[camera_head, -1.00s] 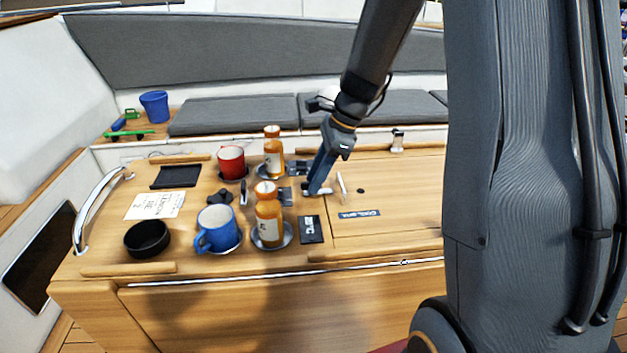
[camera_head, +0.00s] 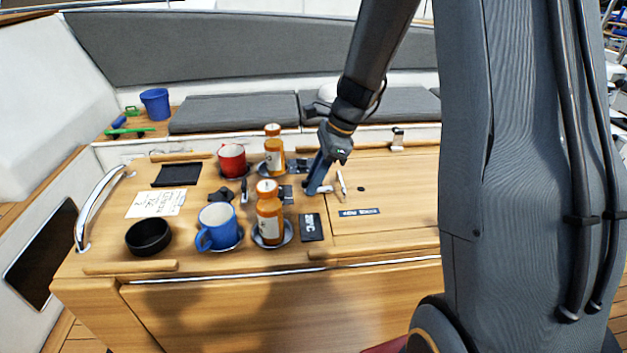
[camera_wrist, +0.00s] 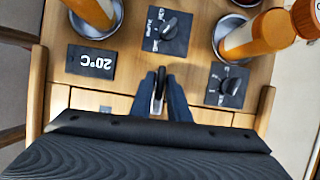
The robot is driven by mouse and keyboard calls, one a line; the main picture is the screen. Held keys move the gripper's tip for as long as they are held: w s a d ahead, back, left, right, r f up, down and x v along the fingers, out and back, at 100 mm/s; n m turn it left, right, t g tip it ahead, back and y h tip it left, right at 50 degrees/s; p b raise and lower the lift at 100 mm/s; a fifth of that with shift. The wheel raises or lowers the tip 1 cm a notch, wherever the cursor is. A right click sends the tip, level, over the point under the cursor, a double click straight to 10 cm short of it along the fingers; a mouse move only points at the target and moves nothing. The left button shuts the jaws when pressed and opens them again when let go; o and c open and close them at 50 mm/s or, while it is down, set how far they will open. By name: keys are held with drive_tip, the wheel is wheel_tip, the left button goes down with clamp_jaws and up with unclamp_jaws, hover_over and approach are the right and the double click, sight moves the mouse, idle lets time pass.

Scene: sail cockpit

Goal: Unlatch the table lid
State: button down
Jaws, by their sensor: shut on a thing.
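The table lid (camera_head: 405,185) is the wooden panel on the right part of the cockpit table, lying flat. My gripper (camera_head: 316,190) points down at the lid's left edge. In the wrist view my gripper (camera_wrist: 159,110) has its two dark blue fingers closed around a slim metal latch (camera_wrist: 158,88) at the seam between lid and table. The fingers hide much of the latch. A slim pale upright piece (camera_head: 341,183) stands on the lid just right of the gripper.
Two orange bottles (camera_head: 269,212), a blue mug (camera_head: 216,227) and a red mug (camera_head: 231,160) stand left of the gripper. Control panels with knobs (camera_wrist: 169,29) and a 20°C display (camera_wrist: 91,62) lie close by. The lid's top is mostly clear.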

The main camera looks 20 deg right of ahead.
drive_tip(key=n+g+p, duration=0.1)
drive_tip(key=n, duration=0.3)
drive_tip(key=shift+w+g, duration=0.1)
drive_tip(key=shift+g, duration=0.3)
drive_tip(key=n, duration=0.2)
drive_tip(key=n+g, duration=0.1)
drive_tip(key=n, duration=0.1)
drive_tip(key=shift+w+n+g+h, duration=0.1)
drive_tip(key=shift+n+g+h, duration=0.2)
drive_tip(key=shift+n+h, duration=0.1)
drive_tip(key=n+g+h, duration=0.1)
drive_tip(key=n, duration=0.3)
drive_tip(key=shift+w+a, duration=0.1)
drive_tip(key=shift+a, duration=0.05)
drive_tip(key=shift+n+g+h, duration=0.3)
drive_tip(key=shift+n+h, duration=0.6)
drive_tip(key=shift+n, duration=1.6)
drive_tip(key=c, duration=1.8)
unclamp_jaws()
drive_tip(key=shift+c, duration=0.2)
